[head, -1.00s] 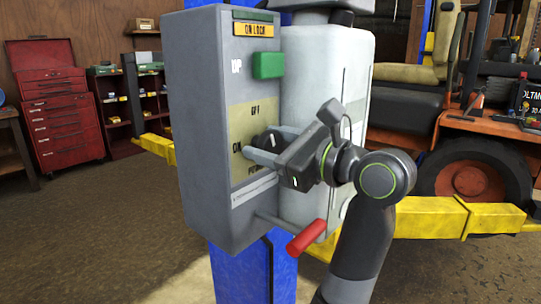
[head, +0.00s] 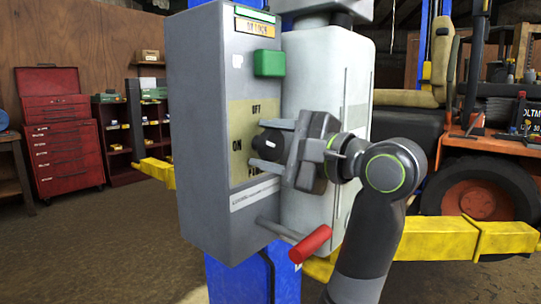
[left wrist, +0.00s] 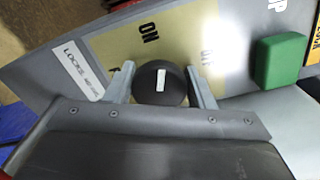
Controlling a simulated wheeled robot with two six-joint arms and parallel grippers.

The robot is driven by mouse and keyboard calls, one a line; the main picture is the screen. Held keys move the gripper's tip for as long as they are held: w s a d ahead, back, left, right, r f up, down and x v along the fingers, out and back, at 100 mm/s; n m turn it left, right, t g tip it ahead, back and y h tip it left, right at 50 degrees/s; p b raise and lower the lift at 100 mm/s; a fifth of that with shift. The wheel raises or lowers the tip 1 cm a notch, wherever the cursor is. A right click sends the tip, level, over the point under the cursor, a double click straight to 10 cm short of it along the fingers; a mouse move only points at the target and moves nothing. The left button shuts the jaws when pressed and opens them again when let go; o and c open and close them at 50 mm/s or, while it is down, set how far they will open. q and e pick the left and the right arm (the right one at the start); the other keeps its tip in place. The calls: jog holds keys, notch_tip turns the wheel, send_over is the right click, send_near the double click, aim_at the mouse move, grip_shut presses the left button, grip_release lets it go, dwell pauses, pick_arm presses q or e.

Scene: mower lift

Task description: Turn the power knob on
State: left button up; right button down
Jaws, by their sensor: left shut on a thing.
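The power knob (head: 268,141) is round and black, on the tan label plate of the grey control box (head: 205,130). In the left wrist view the knob (left wrist: 150,92) faces me, its white mark pointing roughly toward the ON lettering (left wrist: 149,30). In the head view ON is left of the knob and OFF (head: 256,108) above it. My left gripper (head: 272,146) is shut on the knob, one finger above and one below in the head view. The fingers also show on both sides of it in the left wrist view (left wrist: 161,88). My right gripper is not in view.
A green button (head: 269,63) sits above the knob, and a red-handled lever (head: 310,243) sticks out below. A light grey housing (head: 325,75) stands close behind my gripper. A yellow lift arm (head: 430,238), a mower (head: 480,195) and a red tool cabinet (head: 62,140) are farther off.

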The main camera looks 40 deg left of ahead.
pick_arm(q)
jog(key=n+b, duration=0.1)
jog(key=n, duration=0.2)
jog(key=shift+f+b, duration=0.15)
jog(key=shift+b, duration=0.15)
jog(key=shift+n, duration=0.7)
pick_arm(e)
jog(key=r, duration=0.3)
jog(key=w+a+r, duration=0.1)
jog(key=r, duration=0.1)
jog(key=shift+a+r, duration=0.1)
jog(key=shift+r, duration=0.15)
pick_arm(q)
jog(key=o, duration=0.9)
jog(key=shift+o, duration=0.2)
jog(key=shift+d, duration=0.1)
